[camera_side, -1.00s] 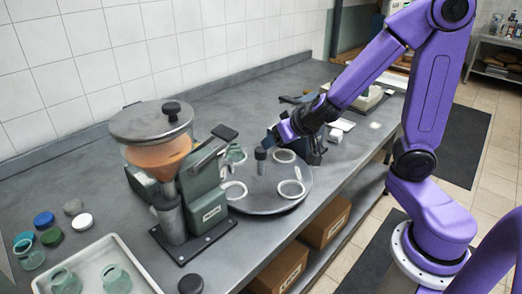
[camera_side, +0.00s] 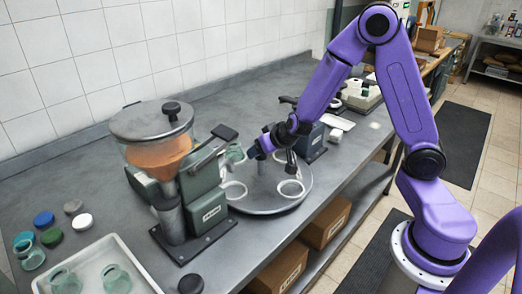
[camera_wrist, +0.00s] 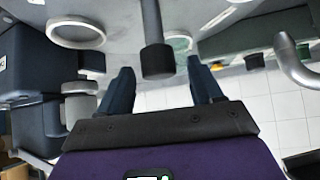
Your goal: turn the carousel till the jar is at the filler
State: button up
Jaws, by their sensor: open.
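The carousel (camera_side: 262,205) is a round grey turntable with white ring seats (camera_side: 234,190) and a dark upright post. A pale green glass jar (camera_side: 236,153) stands at its back left, partly hidden by the filler's lever. The filler (camera_side: 207,190), a grey-green machine with a clear hopper of orange contents, stands left of the carousel. My gripper (camera_side: 277,150) is open above the carousel. In the wrist view, the post (camera_wrist: 157,45) appears between the fingers of my gripper (camera_wrist: 162,82), with no clear contact. Part of the jar shows behind it.
A white tray (camera_side: 128,262) with green jars lies front left, with several coloured lids (camera_side: 52,237) beside it. A dark blue-grey device (camera_side: 312,140) stands close behind my gripper. Cardboard boxes (camera_side: 325,222) sit on the shelf below the bench.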

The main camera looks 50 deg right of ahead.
jog(key=shift+x, duration=0.75)
grip_shut()
jog(key=shift+n+y, duration=0.6)
jog(key=shift+n, duration=0.1)
jog(key=shift+d+n+y, duration=0.1)
jog(key=shift+n+y, duration=1.5)
jog(key=shift+n, duration=0.5)
jog(key=shift+w+n+g+y, duration=0.1)
jog(key=shift+n+g+y, duration=0.8)
jog(key=shift+n+y, duration=0.9)
jog(key=shift+r+n+g, duration=0.1)
jog(key=shift+n+g, duration=0.2)
jog(key=shift+n, duration=0.6)
jog(key=shift+n+y, duration=0.3)
jog(key=shift+n, duration=0.2)
